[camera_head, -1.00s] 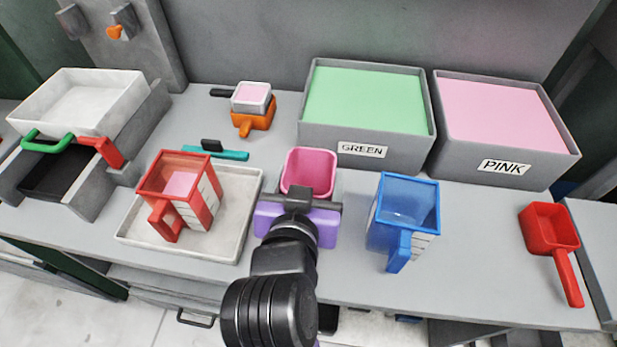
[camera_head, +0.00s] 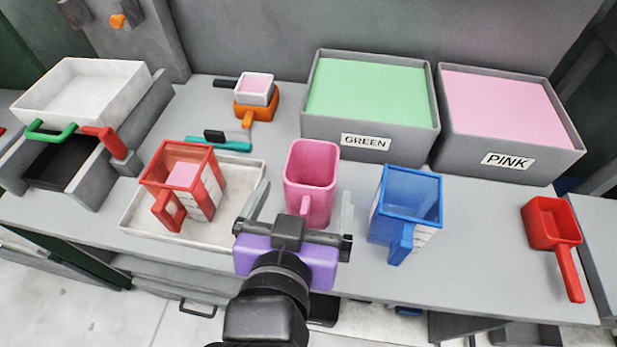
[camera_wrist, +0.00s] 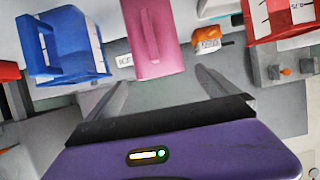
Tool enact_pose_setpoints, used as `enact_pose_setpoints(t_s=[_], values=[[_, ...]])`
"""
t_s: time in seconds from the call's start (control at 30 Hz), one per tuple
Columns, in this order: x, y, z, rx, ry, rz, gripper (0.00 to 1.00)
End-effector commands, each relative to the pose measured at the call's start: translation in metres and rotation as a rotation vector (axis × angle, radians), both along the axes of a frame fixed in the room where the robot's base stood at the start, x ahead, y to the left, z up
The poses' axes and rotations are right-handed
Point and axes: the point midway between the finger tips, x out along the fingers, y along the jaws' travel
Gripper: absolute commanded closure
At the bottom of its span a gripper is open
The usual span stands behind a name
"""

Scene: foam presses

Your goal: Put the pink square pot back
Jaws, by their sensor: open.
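The pink square pot (camera_head: 311,183) stands upright on the grey bench, between the red measuring jug and the blue jug. Its handle faces my gripper. It looks empty in the head view. My gripper (camera_head: 303,205) is open, in front of the pot, with its two grey fingers spread to the left and right of the handle side. In the wrist view the pot (camera_wrist: 150,38) is beyond the fingertips of my gripper (camera_wrist: 164,80), and nothing is between the fingers.
The blue jug (camera_head: 407,210) stands close on the right. The red jug (camera_head: 187,180) stands in a pale tray (camera_head: 135,222) on the left. GREEN (camera_head: 418,150) and PINK (camera_head: 450,155) bins are behind. A red scoop (camera_head: 553,232) lies far right. Bare bench lies between the blue jug and the scoop.

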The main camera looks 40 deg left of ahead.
Motion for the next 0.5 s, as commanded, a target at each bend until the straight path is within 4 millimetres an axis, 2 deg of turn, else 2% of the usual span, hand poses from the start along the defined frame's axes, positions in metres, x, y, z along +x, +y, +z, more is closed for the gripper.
enact_pose_setpoints(t_s=[0.2,0.5], values=[[-0.025,-0.014,0.012,0.000,0.000,0.002,0.01],[-0.032,-0.019,0.015,-0.001,0.001,0.000,0.01]])
